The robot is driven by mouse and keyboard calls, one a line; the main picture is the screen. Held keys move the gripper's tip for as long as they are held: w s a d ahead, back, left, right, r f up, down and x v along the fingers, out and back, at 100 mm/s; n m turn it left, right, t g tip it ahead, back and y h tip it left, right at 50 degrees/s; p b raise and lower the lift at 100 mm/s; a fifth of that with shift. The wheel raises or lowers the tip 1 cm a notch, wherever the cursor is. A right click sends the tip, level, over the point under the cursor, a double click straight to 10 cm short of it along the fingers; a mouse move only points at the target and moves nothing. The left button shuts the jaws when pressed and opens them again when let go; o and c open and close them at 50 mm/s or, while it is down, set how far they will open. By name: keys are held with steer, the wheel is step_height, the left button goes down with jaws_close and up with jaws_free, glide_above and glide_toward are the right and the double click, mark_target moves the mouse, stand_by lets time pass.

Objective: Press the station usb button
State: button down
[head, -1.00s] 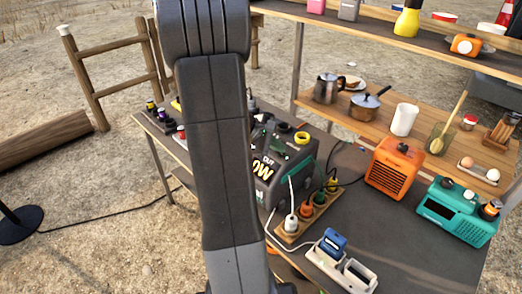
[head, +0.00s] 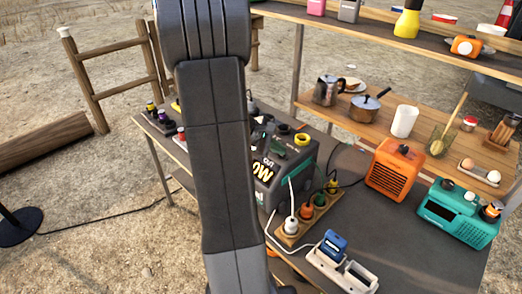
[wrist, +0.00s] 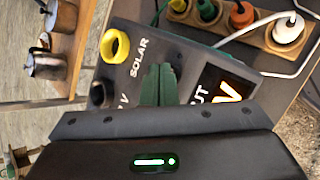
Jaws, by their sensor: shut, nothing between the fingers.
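The power station (head: 307,160) is a dark box with green trim, standing on the grey tabletop behind my arm, which hides its left part. In the wrist view its top panel (wrist: 185,50) shows the label SOLAR, part of the word OUT and an orange-lit display (wrist: 225,92). A yellow ring (wrist: 115,46) and a dark round socket or knob (wrist: 100,95) sit beside the lettering. My gripper (wrist: 160,72) has dark green fingers, closed together and empty, over the panel between SOLAR and the display. I cannot tell whether the fingertips touch it. I cannot make out a USB button.
A wooden power strip (head: 291,231) with several plugs and cables lies right of the station. A white charger (head: 350,274) holds a blue battery (head: 333,243). An orange heater (head: 394,168) and teal radio (head: 458,214) stand further right. A shelf (head: 345,115) with cookware is behind.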

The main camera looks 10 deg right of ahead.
steer(key=shift+r, duration=0.5)
step_height(320, 180, up, 6)
steer(key=p, duration=0.4)
